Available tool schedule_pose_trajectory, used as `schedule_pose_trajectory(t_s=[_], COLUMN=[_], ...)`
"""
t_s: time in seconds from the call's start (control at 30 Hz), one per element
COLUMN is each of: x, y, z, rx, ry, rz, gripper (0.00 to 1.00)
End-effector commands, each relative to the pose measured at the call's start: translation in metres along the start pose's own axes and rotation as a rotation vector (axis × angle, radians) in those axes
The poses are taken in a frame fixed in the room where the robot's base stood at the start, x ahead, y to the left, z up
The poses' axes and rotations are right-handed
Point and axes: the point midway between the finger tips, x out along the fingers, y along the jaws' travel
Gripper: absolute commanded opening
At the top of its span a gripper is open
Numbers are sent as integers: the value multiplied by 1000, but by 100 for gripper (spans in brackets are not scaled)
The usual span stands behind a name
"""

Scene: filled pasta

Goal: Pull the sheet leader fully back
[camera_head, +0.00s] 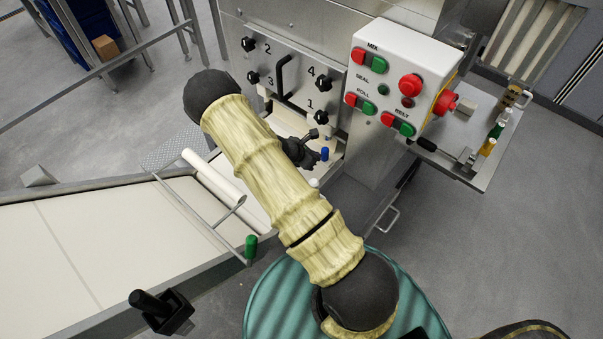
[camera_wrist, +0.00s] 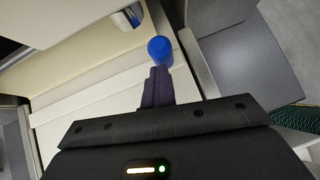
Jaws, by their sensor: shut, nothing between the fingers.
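In the wrist view a blue knob (camera_wrist: 160,50) stands at the right end of a pale bar (camera_wrist: 95,92) lying across the cream sheet bed; this looks like the sheet leader. My gripper (camera_wrist: 157,75) is shut and empty, its dark fingertips right at the near side of the knob. I cannot tell if they touch it. My arm hides most of the bar and sheet there.
The machine's front plate (camera_head: 282,75) has a handle and several black knobs. A control box (camera_head: 400,85) with red and green buttons juts out on the right. A white roll (camera_head: 213,178) and a green-handled bar (camera_head: 250,246) lie left of my arm, by the pale conveyor (camera_head: 90,240).

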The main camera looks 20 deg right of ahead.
Motion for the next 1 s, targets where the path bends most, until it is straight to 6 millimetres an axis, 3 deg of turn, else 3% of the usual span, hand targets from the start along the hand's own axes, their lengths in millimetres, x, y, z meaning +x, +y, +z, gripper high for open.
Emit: schedule_pose_trajectory(t_s=[0.1,0.57,0.83,1.0], x=[9,6,-22,-58], y=[-7,-6,0,2], z=[6,4,-23,-22], rx=[1,1,-3,2], ry=[0,-1,3,4], rz=[-17,-18,-13,-7], gripper=[0,0,0,0])
